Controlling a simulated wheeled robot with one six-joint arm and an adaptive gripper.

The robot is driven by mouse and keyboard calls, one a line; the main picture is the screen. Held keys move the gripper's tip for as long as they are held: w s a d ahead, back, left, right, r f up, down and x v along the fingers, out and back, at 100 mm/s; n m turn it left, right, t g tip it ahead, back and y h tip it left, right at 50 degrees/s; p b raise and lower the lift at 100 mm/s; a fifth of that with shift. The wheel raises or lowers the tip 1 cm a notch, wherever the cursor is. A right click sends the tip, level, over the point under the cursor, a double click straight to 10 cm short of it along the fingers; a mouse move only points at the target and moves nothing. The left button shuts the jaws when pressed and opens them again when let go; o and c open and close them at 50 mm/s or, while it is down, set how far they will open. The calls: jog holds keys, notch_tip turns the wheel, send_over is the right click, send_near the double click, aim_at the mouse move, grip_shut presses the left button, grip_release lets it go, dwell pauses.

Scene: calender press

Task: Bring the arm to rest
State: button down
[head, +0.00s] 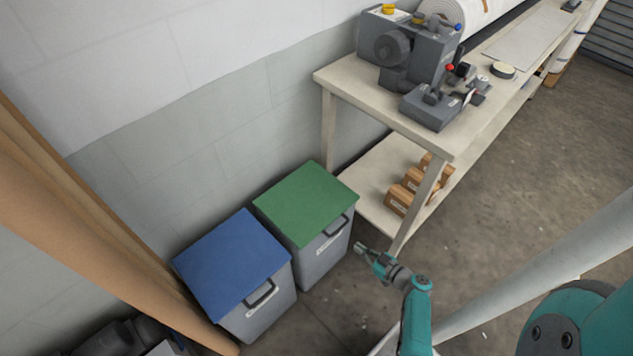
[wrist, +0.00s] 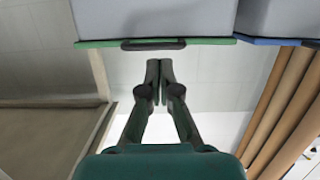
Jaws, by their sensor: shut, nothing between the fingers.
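My gripper (head: 362,248) is at the end of my teal arm, to the right of the green-lidded bin and in front of the table leg in the head view. In the wrist view my gripper (wrist: 159,82) shows with its two dark fingers together and nothing between them. It appears apart from the bins, with the green bin's lid edge and handle beyond the fingertips. My arm is bent, its forearm extended toward the bins.
A green-lidded bin (head: 307,205) and a blue-lidded bin (head: 232,262) stand against the wall. Brown rolls (head: 75,190) lean at left. Floor at right is clear.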

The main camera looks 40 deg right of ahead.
jog(key=s+a+f+m+g, duration=0.1)
jog(key=s+a+g, duration=0.3)
jog(key=a, duration=0.5)
jog(key=s+a+f+m+g, duration=0.15)
jog(key=s+a, duration=0.35)
jog(key=a, duration=0.5)
jog(key=s+a+r+h, duration=0.2)
jog(key=s+a+r, duration=0.1)
jog(key=s+r, duration=0.5)
jog(key=s+a+r+n+t, duration=0.1)
jog(key=s+r+t, duration=0.1)
jog(key=r, duration=1.2)
jog(key=s+a+r+n+t+y, duration=0.1)
jog(key=s+a+r+t, duration=0.1)
jog(key=r, duration=1.3)
jog(key=shift+s+a+t, duration=0.25)
jog(key=shift+s+t, duration=0.2)
jog(key=shift+s, duration=0.3)
